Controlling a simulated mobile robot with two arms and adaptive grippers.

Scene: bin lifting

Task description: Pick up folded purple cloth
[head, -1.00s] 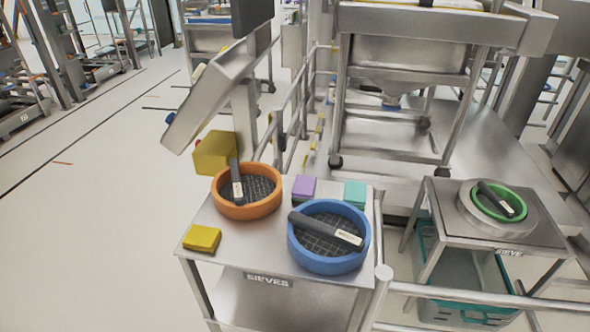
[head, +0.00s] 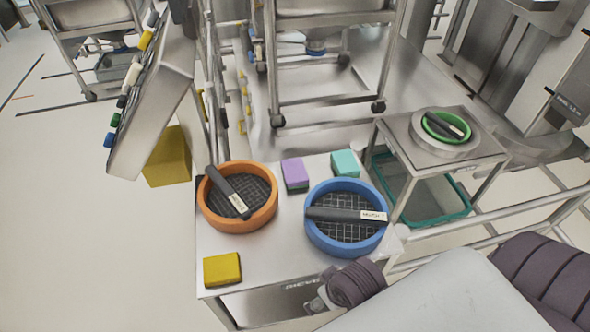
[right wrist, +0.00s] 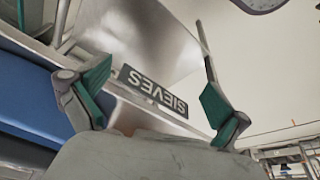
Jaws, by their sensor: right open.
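The folded purple cloth (head: 295,171) lies as a small block near the back edge of the steel table (head: 272,263) in the head view. It sits between the orange-rimmed sieve (head: 208,212) and the folded teal cloth (head: 345,162). My right arm enters from the lower right of the head view, in front of the table and apart from the purple cloth. In the right wrist view my right gripper (right wrist: 157,106) is open and empty, its teal-padded fingers spread before the table's SIEVES label (right wrist: 152,90). The purple cloth cannot be made out there. My left gripper is out of view.
A blue-rimmed sieve (head: 374,243) stands between my right arm and the purple cloth. A folded yellow cloth (head: 222,269) lies at the table's front left. A tilted steel panel (head: 155,100) stands behind left. A side stand (head: 475,147) holds a green-rimmed sieve.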

